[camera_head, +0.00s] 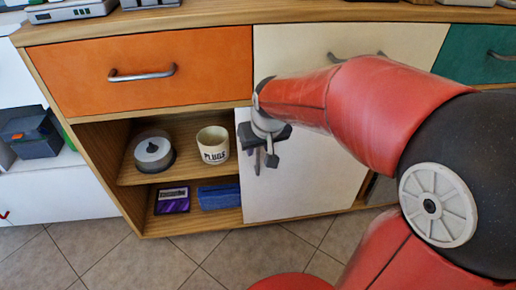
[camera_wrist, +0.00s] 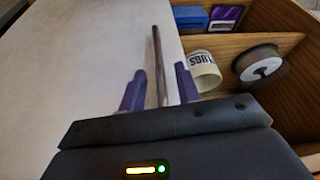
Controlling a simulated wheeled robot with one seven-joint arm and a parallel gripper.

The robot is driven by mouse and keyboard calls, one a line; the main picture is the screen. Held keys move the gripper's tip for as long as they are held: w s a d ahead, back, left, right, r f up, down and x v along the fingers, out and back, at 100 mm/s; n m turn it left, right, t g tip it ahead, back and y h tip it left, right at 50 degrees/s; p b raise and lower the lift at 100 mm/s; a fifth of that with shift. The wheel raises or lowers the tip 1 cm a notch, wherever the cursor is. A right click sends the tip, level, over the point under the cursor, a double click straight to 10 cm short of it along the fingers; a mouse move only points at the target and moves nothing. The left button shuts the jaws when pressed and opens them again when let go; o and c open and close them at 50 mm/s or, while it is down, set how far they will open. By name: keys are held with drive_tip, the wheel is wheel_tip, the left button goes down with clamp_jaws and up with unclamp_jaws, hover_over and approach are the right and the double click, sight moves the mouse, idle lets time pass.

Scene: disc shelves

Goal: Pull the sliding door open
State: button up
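The white sliding door (camera_head: 312,178) covers the right part of the cabinet's lower section; the shelf compartment to its left is uncovered. The door also fills the left of the wrist view (camera_wrist: 70,70). A thin upright bar handle (camera_wrist: 157,60) stands near the door's left edge. My gripper (camera_head: 264,162) is in front of that edge. In the wrist view its two purple fingers (camera_wrist: 160,88) are apart, one on each side of the handle, with gaps visible on both sides. My gripper partly hides the handle in the head view.
The uncovered shelf holds a spindle of discs (camera_head: 154,152), a mug (camera_head: 213,145), a purple case (camera_head: 172,200) and a blue box (camera_head: 219,196). Orange (camera_head: 145,75), cream (camera_head: 345,48) and teal (camera_head: 487,52) drawer fronts with protruding handles lie above. Tiled floor (camera_head: 150,268) is clear in front.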

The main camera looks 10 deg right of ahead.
drive_tip(key=v, duration=0.5)
drive_tip(key=shift+p, duration=0.35)
